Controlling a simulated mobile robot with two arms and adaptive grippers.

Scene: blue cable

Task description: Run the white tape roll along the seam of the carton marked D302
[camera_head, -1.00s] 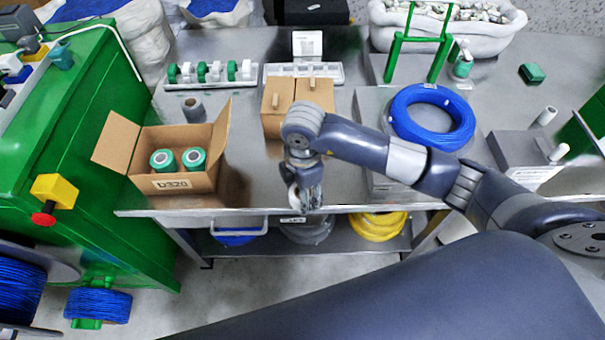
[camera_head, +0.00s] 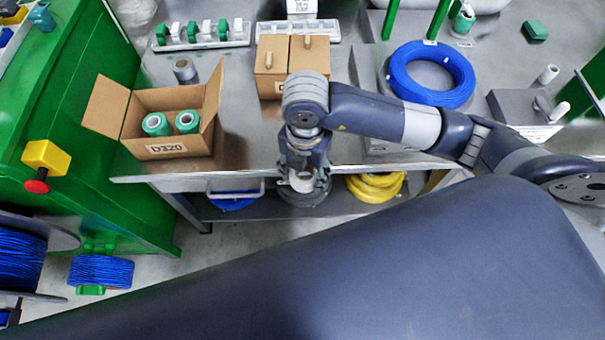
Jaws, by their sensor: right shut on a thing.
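My right gripper (camera_head: 303,186) hangs at the table's front edge, pointing down, shut on the white tape roll (camera_head: 301,182). The roll is small here and partly hidden by the fingers. An open carton (camera_head: 195,147) to the left is marked D320 and holds green rolls (camera_head: 156,124). I see no marking D302. My left gripper is not in view.
A grey roll (camera_head: 185,70) stands behind the open carton. A blue cable coil (camera_head: 431,73) lies to the right on the metal table (camera_head: 240,100). A rack of green and white parts (camera_head: 202,36) is at the back. Yellow cable (camera_head: 375,187) lies on the lower shelf.

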